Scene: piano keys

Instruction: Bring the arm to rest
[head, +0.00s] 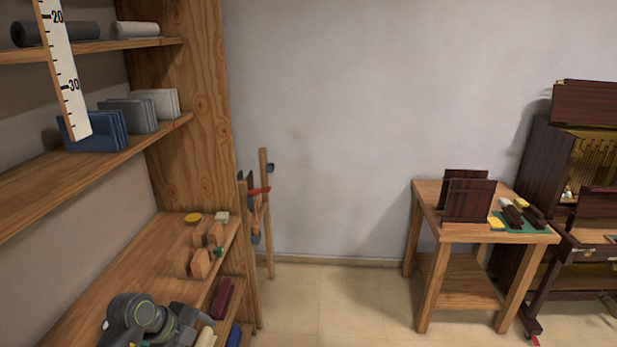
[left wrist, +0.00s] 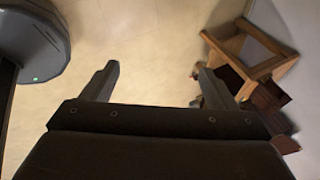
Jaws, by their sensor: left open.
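My left arm (head: 145,318) shows at the bottom left of the head view, in front of the wooden shelf; its fingers cannot be made out there. In the left wrist view my left gripper (left wrist: 152,85) is open, its two fingers wide apart. Nothing is between the fingers; pale floor shows behind them. My right gripper is in neither view.
A wooden shelf unit (head: 205,100) with felt stacks, rolls and wooden blocks stands at the left. A small table (head: 428,192) with dark panels stands at the right, beside an opened piano (head: 535,165). The tiled floor (head: 340,300) between them is clear.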

